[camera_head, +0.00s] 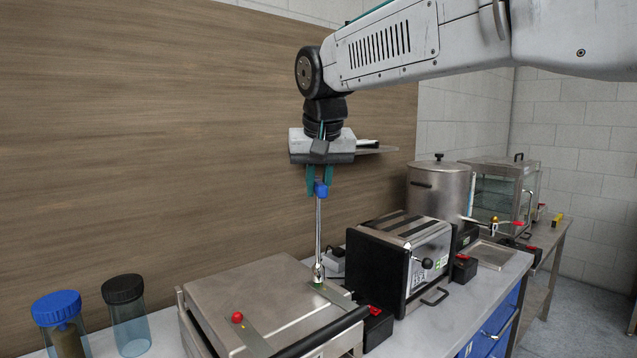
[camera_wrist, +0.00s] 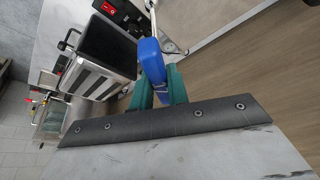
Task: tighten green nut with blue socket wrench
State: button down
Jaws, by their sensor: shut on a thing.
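My gripper (camera_head: 319,182) has teal fingers pointing down and is shut on the blue handle of the socket wrench (camera_head: 319,228). The wrench hangs almost upright, its shiny shaft running down to a metal appliance. Its socket end is at a small green nut (camera_head: 319,287) on a metal strip of the appliance's top. The socket hides most of the nut, so I cannot tell whether it is seated on it. In the wrist view the gripper (camera_wrist: 160,85) holds the blue wrench handle (camera_wrist: 151,62) between its fingers.
The flat metal appliance (camera_head: 255,297) has a red knob (camera_head: 237,317) and a black front handle. A toaster (camera_head: 400,262) stands close to the right, with an urn (camera_head: 438,190) behind it. Two jars, blue-lidded (camera_head: 60,322) and black-lidded (camera_head: 127,314), stand at left.

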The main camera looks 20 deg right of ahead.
jog(key=shift+f, duration=0.2)
dwell(0.5)
jog(key=shift+f, duration=0.25)
dwell(0.6)
jog(key=n+y, duration=0.2)
jog(key=n, duration=0.3)
jog(key=shift+d, duration=0.1)
jog(key=shift+n, duration=0.4)
jog(key=n+g+y, duration=0.1)
jog(key=n, duration=0.3)
jog(key=shift+y, duration=0.4)
jog(key=shift+n, duration=0.9)
